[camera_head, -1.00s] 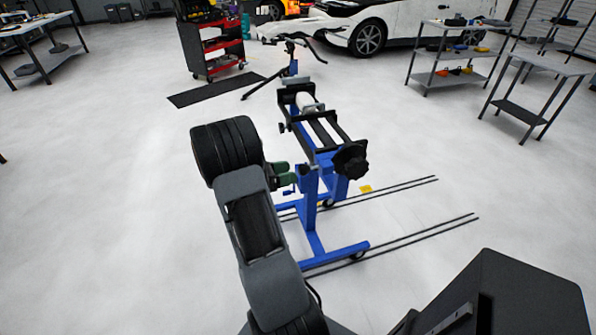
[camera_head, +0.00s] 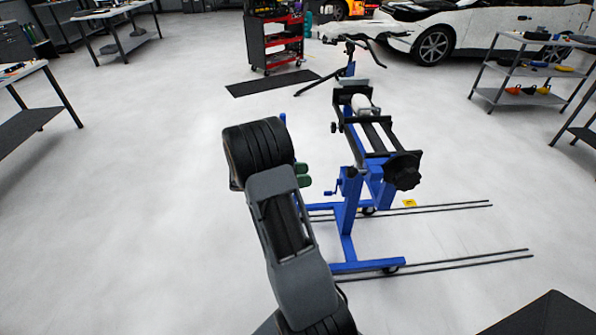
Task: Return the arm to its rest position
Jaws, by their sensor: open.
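My arm rises from the bottom of the head view, with a grey link and a thick black ribbed joint. My gripper (camera_head: 303,175) shows only as two green finger ends just right of that joint. They are slightly apart, with nothing visible between them. The rest of the gripper is hidden behind the joint. The fingers appear just left of a blue stand (camera_head: 348,205) in the picture. I cannot tell how far apart in depth they are, and I see no contact.
The stand carries a black frame with a white roll (camera_head: 361,105). Thin dark rails (camera_head: 450,262) lie on the floor to its right. A red tool cart (camera_head: 274,42), a black mat (camera_head: 272,82) and a white car (camera_head: 455,30) are farther back. Open floor lies to the left.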

